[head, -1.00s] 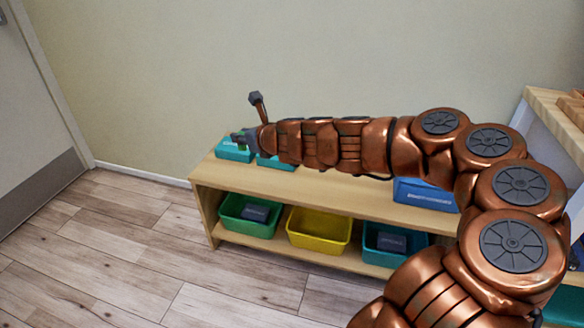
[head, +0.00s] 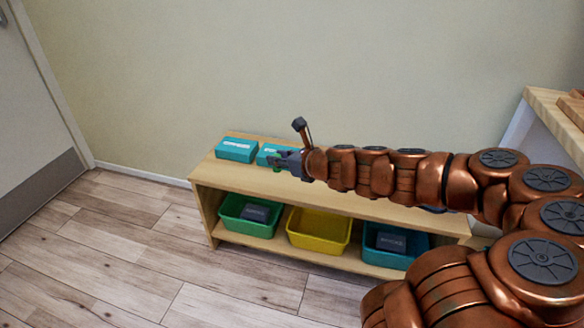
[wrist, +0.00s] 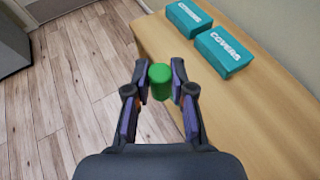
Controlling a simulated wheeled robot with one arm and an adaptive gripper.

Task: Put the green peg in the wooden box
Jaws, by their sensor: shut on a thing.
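The green peg (wrist: 160,82) is a short green cylinder held between the fingers of my gripper (wrist: 160,84), which is shut on it. In the head view my gripper (head: 278,161) is above the front edge of the low wooden shelf unit, and only a small bit of green shows at its tips. In the wrist view the peg is over the floor beside the shelf's edge. I cannot identify a wooden box for certain; a wooden item (head: 572,105) is partly in view at the far right edge.
The wooden shelf unit (head: 225,172) has teal boxes (head: 236,150) labelled COVERS on top. Its lower level holds a green bin (head: 234,226), a yellow bin (head: 318,240) and a teal bin (head: 385,257). A wooden table (head: 548,112) stands at the right. The floor (head: 110,250) at left is clear.

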